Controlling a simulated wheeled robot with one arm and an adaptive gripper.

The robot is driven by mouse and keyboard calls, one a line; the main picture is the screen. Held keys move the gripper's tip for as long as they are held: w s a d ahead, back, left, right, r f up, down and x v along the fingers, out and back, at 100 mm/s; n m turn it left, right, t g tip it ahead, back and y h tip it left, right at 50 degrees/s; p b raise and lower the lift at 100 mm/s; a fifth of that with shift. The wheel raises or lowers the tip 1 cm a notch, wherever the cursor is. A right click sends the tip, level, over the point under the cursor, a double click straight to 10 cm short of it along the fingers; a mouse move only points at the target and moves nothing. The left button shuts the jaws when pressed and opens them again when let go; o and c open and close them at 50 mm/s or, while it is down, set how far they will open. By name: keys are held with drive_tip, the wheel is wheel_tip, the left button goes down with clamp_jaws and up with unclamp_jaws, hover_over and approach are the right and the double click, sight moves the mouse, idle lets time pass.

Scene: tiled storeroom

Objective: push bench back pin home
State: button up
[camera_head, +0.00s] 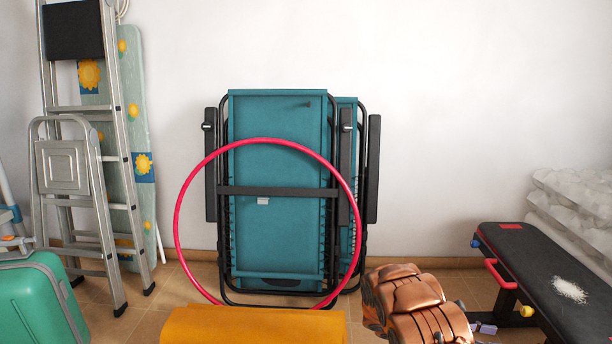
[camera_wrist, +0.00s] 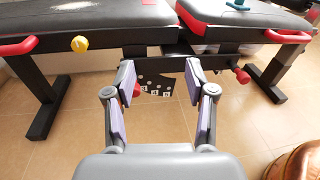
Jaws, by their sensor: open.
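The bench (camera_head: 565,300) stands at the right in the head view, with a black pad, a red handle and a yellow knob. In the wrist view its black pads (camera_wrist: 110,14) cross the top. A yellow knob (camera_wrist: 79,44) is at the left, a red knob (camera_wrist: 242,75) at the right. A dark plate with holes and number labels (camera_wrist: 155,86) hangs under the frame, with a red knob (camera_wrist: 136,90) beside it. I cannot tell which knob is the back pin. My gripper (camera_wrist: 159,82) is open and empty, its purple-padded fingers framing the plate from nearer the camera.
A pink hoop (camera_head: 178,205) leans on folded teal chairs (camera_head: 275,120). Ladders (camera_head: 117,165) and a green suitcase (camera_head: 35,300) stand left. Tiled floor is open under the bench.

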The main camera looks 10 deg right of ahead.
drive_tip(key=s+a+r+m+y+p, duration=0.25)
drive_tip(key=s+a+r+p, duration=0.2)
drive_tip(key=r, duration=0.55)
drive_tip(key=s+a+r+m+g+y+p, duration=0.1)
drive_tip(key=s+a+r+m+y+p, duration=0.25)
drive_tip(key=r, duration=0.55)
drive_tip(key=s+a+r+m+p, duration=0.35)
drive_tip(key=a+r+p, duration=0.2)
drive_tip(key=r, duration=0.45)
drive_tip(key=s+a+r+m+t+y+p, duration=0.2)
drive_tip(key=s+a+r+y+p, duration=0.3)
drive_tip(key=a+r+p, duration=0.5)
drive_tip(key=s+a+r+m+t+y+p, duration=0.2)
drive_tip(key=s+a+r+t+y+p, duration=0.2)
drive_tip(key=s+a+r+p, duration=0.6)
drive_tip(key=a+r+p, duration=0.1)
drive_tip(key=a+r, duration=0.2)
drive_tip(key=a, duration=0.6)
drive_tip(key=shift+y, duration=0.4)
